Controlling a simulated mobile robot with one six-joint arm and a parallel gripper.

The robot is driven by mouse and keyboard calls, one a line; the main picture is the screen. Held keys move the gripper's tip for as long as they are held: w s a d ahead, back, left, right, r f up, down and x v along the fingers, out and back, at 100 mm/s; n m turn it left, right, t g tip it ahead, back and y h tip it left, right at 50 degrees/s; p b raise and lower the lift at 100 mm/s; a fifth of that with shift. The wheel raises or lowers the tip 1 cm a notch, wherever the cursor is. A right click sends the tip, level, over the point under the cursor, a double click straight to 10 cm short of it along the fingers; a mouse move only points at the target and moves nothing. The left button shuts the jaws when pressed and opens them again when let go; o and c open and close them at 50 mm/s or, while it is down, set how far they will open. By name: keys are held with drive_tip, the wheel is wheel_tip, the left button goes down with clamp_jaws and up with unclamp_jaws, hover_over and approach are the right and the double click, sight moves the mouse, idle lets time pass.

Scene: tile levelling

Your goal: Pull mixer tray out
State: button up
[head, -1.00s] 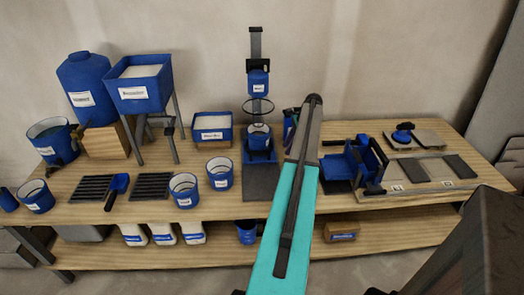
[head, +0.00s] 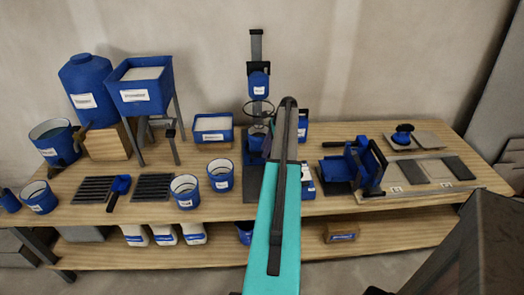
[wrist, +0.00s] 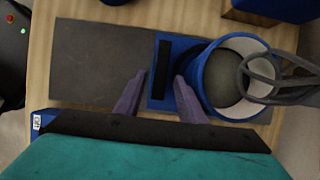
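The mixer (head: 259,84) stands at the back middle of the bench, a blue head on a dark post above a bucket. In the wrist view the blue mixer tray (wrist: 157,103) carries the bucket (wrist: 202,82), which has grey contents. A black handle bar (wrist: 161,68) runs along the tray's front end. My gripper (wrist: 160,76) is open, its two purple fingers apart on either side of the handle bar in the picture. I cannot tell whether they touch it. In the head view my arm hides the gripper and much of the tray.
A dark flat slab (wrist: 95,62) lies in front of the tray and looks clear. The grey wire whisk (wrist: 275,75) reaches over the bucket. Two blue buckets (head: 185,190) (head: 221,174) stand to the left. A blue fixture (head: 350,166) stands to the right.

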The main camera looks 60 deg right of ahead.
drive_tip(key=shift+w+a, duration=0.4)
drive_tip(key=shift+w, duration=0.1)
drive_tip(key=shift+w+a+f, duration=0.1)
drive_tip(key=shift+w+f, duration=0.1)
drive_tip(key=shift+f, duration=0.4)
